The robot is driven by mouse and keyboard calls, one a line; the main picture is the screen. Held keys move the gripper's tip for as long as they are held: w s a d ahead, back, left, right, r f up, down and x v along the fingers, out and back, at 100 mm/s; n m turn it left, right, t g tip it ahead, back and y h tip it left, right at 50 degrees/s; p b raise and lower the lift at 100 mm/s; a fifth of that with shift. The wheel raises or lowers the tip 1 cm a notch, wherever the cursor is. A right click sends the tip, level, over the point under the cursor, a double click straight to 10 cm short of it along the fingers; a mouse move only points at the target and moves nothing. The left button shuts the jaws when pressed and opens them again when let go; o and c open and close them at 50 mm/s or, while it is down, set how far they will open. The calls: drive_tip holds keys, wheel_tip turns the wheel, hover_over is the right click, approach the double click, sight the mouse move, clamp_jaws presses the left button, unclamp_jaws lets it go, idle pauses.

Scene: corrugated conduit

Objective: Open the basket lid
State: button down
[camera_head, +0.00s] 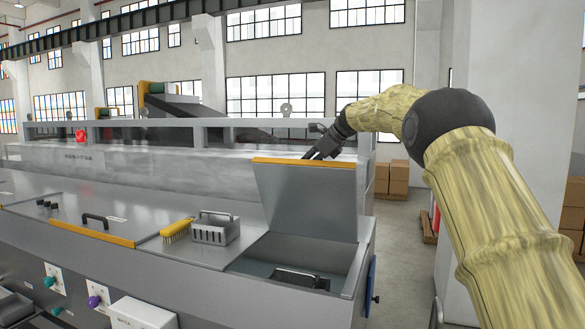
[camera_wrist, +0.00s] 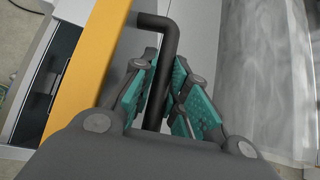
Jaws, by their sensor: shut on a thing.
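The lid (camera_head: 306,198) is a grey metal panel with a yellow top edge, raised to a steep angle over an open compartment at the machine's right end. Its yellow edge (camera_wrist: 92,65) runs along the left of the wrist view. My gripper (camera_head: 325,147) is at the top of the lid, on its far side. In the wrist view its teal-padded fingers (camera_wrist: 163,95) are shut around the lid's black bar handle (camera_wrist: 160,24). In the head view the lid hides most of the handle. The basket (camera_head: 299,277), dark with a handle, sits in the compartment below.
A yellow brush (camera_head: 177,231) and a small grey metal basket (camera_head: 214,228) stand on the deck left of the opening. A closed panel with a black handle (camera_head: 95,219) lies further left. Cardboard boxes (camera_head: 391,178) stand on the floor behind.

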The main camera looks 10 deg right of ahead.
drive_tip(key=shift+w, duration=0.15)
drive_tip(key=shift+d, duration=0.1)
drive_tip(key=c, duration=1.7)
unclamp_jaws()
drive_tip(key=v, duration=1.2)
drive_tip(key=shift+d, duration=0.25)
